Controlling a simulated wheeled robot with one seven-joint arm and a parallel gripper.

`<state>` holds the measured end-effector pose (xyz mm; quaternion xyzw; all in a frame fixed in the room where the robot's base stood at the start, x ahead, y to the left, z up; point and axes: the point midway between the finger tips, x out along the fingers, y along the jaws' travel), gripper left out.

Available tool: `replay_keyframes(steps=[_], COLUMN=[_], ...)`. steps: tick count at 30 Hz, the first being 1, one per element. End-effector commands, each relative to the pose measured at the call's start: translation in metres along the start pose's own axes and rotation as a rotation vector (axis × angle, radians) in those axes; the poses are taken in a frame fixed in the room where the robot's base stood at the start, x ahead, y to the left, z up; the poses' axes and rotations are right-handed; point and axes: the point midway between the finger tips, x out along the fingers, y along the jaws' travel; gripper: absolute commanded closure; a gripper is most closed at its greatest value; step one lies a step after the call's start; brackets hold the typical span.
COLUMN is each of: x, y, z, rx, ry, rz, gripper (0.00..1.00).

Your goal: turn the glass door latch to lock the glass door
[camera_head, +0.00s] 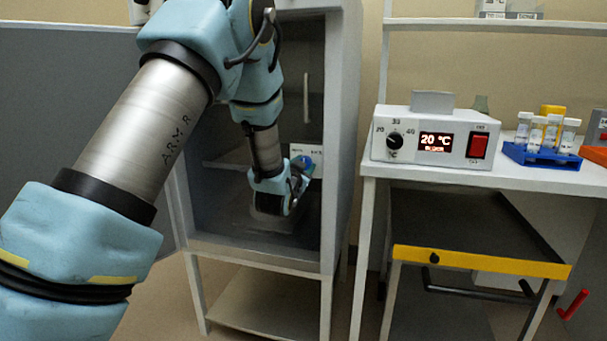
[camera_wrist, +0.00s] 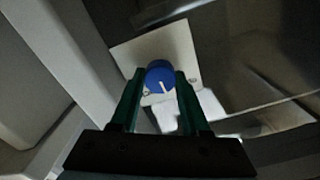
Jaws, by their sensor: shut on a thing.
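The glass door latch is a round blue knob (camera_wrist: 159,74) with a white mark, on a pale plate (camera_wrist: 128,56) in the wrist view. The mark points toward the lower edge of that picture. My gripper (camera_wrist: 161,88) has its two green fingers on either side of the knob and is shut on it. In the head view, the latch plate (camera_head: 299,149) is at the right side of the glass door (camera_head: 225,215), and my gripper (camera_head: 303,168) is at it. My gripper hides most of the knob there. The door appears closed against the grey cabinet (camera_head: 341,130).
A vertical door handle (camera_head: 306,97) is above the latch. To the right, a white bench (camera_head: 540,178) carries a control box (camera_head: 436,137) reading 20 °C and a blue tube rack (camera_head: 541,157). A yellow-fronted drawer (camera_head: 480,262) is below. A grey panel (camera_head: 60,120) is at the left.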

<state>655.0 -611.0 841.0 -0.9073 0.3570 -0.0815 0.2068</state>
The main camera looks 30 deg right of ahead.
Motion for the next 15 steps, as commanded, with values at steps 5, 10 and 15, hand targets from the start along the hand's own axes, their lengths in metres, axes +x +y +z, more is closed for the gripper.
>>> replay_keyframes(steps=[5,10,15], x=[-0.0001,-0.0001,-0.0001], y=[0.0021,0.0024,0.0025], z=[0.0026,0.0018,0.0019], rx=[0.169,0.33,0.488], ry=[0.001,0.002,0.001], rz=[0.0,0.0,0.0], gripper=[1.0,1.0,1.0])
